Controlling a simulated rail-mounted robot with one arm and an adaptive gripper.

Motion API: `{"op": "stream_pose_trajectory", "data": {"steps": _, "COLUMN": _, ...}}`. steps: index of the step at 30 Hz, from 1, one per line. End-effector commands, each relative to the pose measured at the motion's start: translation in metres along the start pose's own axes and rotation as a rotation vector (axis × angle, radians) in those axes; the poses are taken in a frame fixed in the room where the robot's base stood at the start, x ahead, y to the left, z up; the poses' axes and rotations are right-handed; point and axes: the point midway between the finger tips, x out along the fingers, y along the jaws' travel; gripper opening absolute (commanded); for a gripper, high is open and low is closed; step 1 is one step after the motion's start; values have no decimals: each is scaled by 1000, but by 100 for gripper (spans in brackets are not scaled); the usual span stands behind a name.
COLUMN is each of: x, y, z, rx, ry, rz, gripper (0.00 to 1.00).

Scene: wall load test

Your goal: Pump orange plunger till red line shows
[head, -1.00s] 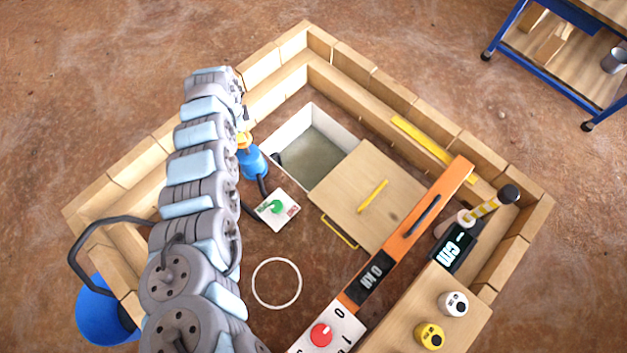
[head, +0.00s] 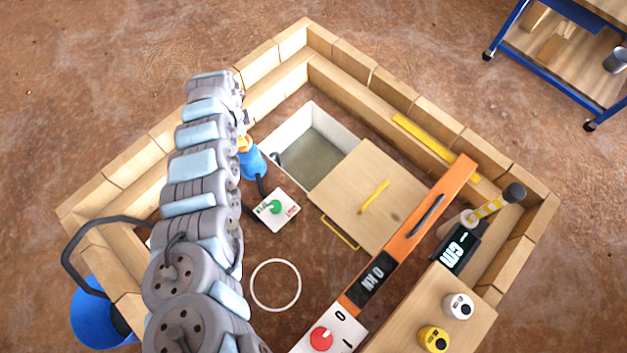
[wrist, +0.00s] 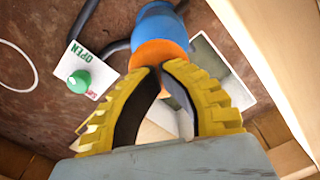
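The orange plunger (head: 245,143) tops a blue pump body (head: 251,164) beside the left wall of the pit. In the wrist view the orange plunger top (wrist: 160,51) lies just beyond my fingertips, with the blue body (wrist: 158,25) behind it. My gripper (wrist: 160,66) has yellow fingers with black pads. Its tips nearly meet in front of the orange top, and I see nothing held between them. Whether the tips touch the plunger is unclear. In the head view my arm hides most of the gripper. No red line shows in either view.
A white plate with a green knob (head: 275,206) marked OPEN lies near the pump. A white-rimmed basin (head: 283,150) is partly covered by a wooden board (head: 395,205). An orange beam (head: 407,238) with a "0 KN" display crosses the pit. Timber walls (head: 385,85) surround it.

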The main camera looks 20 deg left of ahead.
Motion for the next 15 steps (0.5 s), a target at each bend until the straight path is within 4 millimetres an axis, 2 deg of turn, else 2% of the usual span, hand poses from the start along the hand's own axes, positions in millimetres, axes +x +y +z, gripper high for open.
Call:
{"op": "stream_pose_trajectory", "data": {"steps": 10, "x": 23, "y": 1, "z": -1, "rx": 1, "ry": 0, "rz": 1, "gripper": 0}}
{"op": "stream_pose_trajectory", "data": {"steps": 15, "x": 19, "y": 0, "z": 0, "rx": 0, "ry": 0, "rz": 1, "gripper": 0}}
